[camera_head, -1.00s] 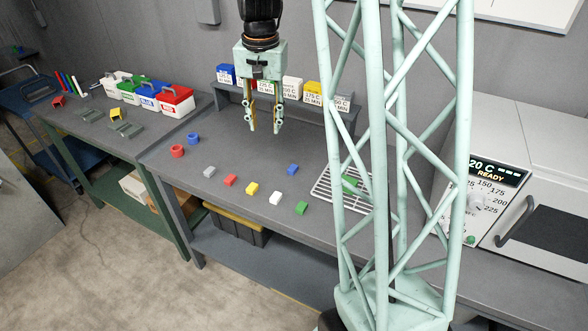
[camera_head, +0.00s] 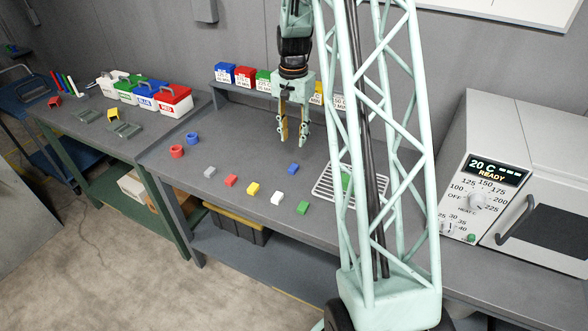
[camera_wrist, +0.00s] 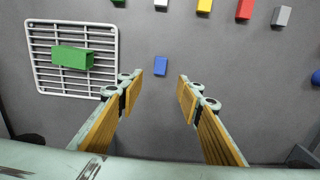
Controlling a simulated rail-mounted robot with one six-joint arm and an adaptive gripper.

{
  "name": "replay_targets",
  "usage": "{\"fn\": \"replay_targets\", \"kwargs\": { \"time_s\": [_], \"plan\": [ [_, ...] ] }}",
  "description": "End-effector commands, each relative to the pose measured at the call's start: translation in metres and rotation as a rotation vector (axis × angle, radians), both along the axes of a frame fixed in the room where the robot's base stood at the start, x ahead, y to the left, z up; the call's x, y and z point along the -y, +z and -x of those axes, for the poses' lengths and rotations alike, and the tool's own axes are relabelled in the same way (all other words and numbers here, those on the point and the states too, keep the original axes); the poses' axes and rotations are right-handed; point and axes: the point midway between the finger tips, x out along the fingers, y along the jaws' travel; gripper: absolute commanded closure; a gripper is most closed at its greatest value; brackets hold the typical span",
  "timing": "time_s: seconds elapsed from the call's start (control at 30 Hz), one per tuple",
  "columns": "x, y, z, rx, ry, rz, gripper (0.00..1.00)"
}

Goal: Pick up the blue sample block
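The blue sample block (camera_head: 293,169) lies on the grey bench, left of the white wire rack. In the wrist view the blue block (camera_wrist: 161,66) lies between the lines of the two fingers, a little beyond their tips. My gripper (camera_head: 292,142) hangs above the bench, just behind the block in the head view. Its fingers also show in the wrist view (camera_wrist: 160,85), spread wide apart with nothing between them. The gripper is open and does not touch the block.
A white wire rack (camera_head: 322,188) holds a green block (camera_wrist: 72,57). Grey (camera_head: 209,172), red (camera_head: 231,180), yellow (camera_head: 253,188), white (camera_head: 277,198) and green (camera_head: 303,208) blocks stand in a row nearer the front edge. Labelled bins (camera_head: 245,77) line the back. An oven (camera_head: 540,190) is at right.

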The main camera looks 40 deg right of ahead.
Motion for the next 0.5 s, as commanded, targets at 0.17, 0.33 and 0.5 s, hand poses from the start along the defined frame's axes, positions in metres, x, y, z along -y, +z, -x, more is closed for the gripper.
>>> {"fn": "replay_targets", "kwargs": {
  "time_s": [0.17, 0.33, 0.5],
  "plan": [
    [0.0015, -0.002, -0.0001, -0.001, -0.004, -0.001, 0.67],
    [0.0013, -0.0019, -0.0002, -0.001, -0.004, -0.001, 0.67],
    [0.0011, -0.0045, 0.0, -0.002, -0.003, -0.002, 0.67]
  ]
}}
